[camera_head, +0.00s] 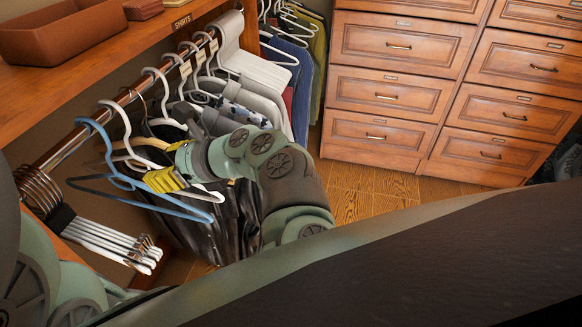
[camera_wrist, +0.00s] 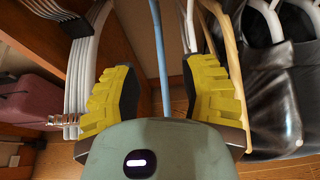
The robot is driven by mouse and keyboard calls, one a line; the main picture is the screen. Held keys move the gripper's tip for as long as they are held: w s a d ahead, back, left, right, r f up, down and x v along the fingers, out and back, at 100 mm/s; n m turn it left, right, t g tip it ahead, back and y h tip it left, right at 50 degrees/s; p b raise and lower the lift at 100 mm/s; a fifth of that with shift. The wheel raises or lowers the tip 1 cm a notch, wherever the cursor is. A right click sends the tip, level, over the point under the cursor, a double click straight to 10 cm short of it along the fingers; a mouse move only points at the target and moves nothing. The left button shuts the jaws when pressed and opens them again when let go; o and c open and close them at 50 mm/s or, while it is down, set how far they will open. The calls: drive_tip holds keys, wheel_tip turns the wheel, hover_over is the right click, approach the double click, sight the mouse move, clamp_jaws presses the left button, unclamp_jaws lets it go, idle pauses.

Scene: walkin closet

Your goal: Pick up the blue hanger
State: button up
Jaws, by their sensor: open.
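The blue hanger (camera_head: 92,123) hangs by its hook at the near end of the closet rod, with no garment seen on it. My gripper (camera_head: 168,180), with yellow finger pads, is open beside the hanger's body in the head view. In the wrist view a blue bar of the hanger (camera_wrist: 160,50) runs between the two open fingers (camera_wrist: 162,82), apart from both pads. Its lower end is hidden behind my gripper's body.
White hangers (camera_head: 115,112) and a wooden hanger (camera_wrist: 231,55) hang close by, with dark leather garments (camera_wrist: 270,95). White-ended hangers (camera_head: 110,242) cluster at lower left. A shelf with a brown tray (camera_head: 60,38) is above; drawers (camera_head: 380,90) stand at the back.

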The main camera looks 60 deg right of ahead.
approach(116, 171)
drive_tip(key=x, duration=0.2)
drive_tip(key=f+x, duration=0.1)
drive_tip(key=x, duration=0.2)
drive_tip(key=shift+d+f, duration=0.1)
drive_tip(key=w, duration=0.1)
drive_tip(key=w+a, duration=0.1)
drive_tip(key=w, duration=0.1)
drive_tip(key=w+p, duration=0.1)
drive_tip(key=shift+w+a+f, duration=0.2)
drive_tip(key=shift+a+f, duration=0.15)
drive_tip(key=shift+w+f, duration=0.15)
drive_tip(key=shift+w, duration=0.05)
drive_tip(key=shift+o, duration=0.4)
drive_tip(key=shift+s, duration=0.1)
clamp_jaws()
